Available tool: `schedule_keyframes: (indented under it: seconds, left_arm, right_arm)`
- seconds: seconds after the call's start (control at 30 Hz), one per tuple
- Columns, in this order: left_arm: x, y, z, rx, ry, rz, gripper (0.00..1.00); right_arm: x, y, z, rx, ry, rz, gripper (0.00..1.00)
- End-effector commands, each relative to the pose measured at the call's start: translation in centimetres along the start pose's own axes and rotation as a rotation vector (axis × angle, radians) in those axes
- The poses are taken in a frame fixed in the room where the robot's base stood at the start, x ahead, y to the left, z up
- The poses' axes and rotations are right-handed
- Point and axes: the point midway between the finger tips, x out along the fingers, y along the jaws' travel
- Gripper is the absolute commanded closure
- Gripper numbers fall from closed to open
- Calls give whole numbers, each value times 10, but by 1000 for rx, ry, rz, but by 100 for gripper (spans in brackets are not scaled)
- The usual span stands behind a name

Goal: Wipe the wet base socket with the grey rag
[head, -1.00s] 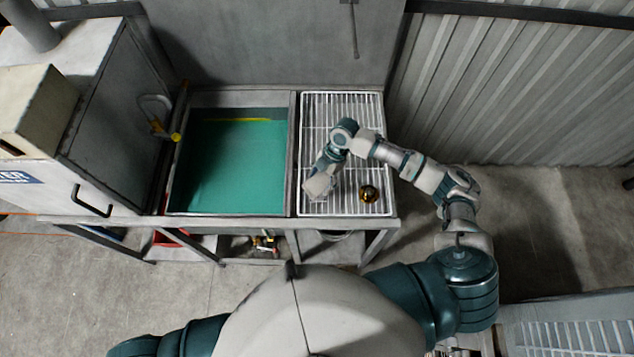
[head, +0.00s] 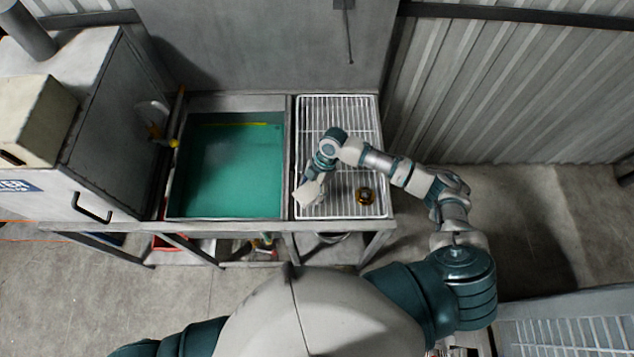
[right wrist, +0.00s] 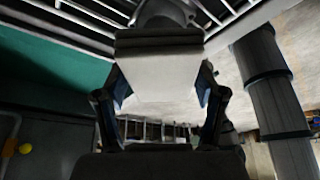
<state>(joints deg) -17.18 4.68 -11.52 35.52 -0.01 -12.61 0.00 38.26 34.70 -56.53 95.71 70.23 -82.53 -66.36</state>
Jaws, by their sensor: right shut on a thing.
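A small brass-coloured round thing with a dark centre, which looks like the base socket (head: 366,195), sits on the white wire rack (head: 340,212), near its front right. My right gripper (head: 305,194) hangs over the front left of the rack, left of the socket and apart from it. In the right wrist view, its fingers frame a pale grey piece (right wrist: 160,72), which seems to be the rag; its edges are partly hidden. The gripper is shut on it. Whether the socket is wet cannot be told. My left gripper is out of view.
A basin of green liquid (head: 235,170) lies left of the rack. A grey cabinet (head: 110,130) with a handle stands further left. A corrugated wall (head: 500,90) rises behind on the right. The rack behind and right of the socket is clear.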

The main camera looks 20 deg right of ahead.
Motion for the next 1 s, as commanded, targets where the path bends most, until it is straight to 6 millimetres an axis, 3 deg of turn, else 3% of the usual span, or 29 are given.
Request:
schedule_keyframes:
  seconds: [0.13,0.47,1.0]
  left_arm:
    - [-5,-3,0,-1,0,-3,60]
    - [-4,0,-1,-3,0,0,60]
    - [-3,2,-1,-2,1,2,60]
  right_arm:
    - [2,0,-8,-1,1,0,58]
    - [3,0,-7,1,0,0,58]
    - [-12,0,29,0,-1,0,58]
